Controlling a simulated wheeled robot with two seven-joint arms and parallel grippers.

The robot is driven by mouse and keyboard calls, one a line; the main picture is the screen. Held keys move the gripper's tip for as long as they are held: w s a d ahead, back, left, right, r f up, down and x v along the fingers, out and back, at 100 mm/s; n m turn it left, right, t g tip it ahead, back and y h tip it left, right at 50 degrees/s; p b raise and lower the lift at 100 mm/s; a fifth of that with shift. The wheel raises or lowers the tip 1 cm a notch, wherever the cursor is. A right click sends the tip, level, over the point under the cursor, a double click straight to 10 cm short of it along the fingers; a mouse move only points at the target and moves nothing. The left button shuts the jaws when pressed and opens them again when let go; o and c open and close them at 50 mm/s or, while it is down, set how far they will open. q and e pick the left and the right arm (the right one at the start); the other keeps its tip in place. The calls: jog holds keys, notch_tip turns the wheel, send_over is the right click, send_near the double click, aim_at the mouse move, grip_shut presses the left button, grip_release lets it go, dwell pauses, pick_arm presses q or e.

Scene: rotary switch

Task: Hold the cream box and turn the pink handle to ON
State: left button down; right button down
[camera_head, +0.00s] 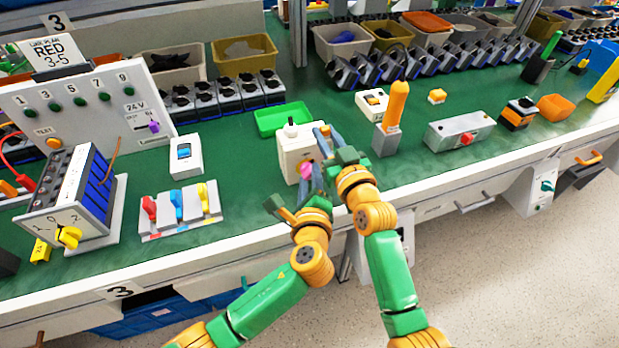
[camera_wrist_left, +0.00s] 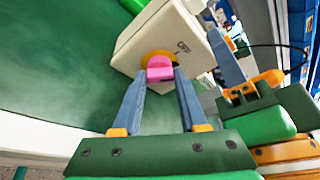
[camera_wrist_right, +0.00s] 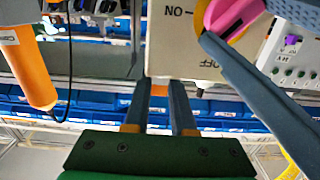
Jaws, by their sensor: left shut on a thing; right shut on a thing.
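The cream box (camera_head: 291,140) stands on the green bench top near its front edge, with a white knob on top. The pink handle (camera_head: 306,169) is on its front, on a yellow ring; it also shows in the left wrist view (camera_wrist_left: 160,69). My left gripper (camera_wrist_left: 163,76) is shut on the pink handle, one finger on each side. Which label the handle points to is unclear.
A green tray (camera_head: 283,118) lies behind the box. A grey block with an orange handle (camera_head: 386,138) stands close to the right. A white box with a blue switch (camera_head: 185,156) and a panel of coloured levers (camera_head: 180,210) are to the left.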

pick_arm(q)
jog(key=shift+c, duration=2.2)
grip_release()
jog(key=v, duration=1.2)
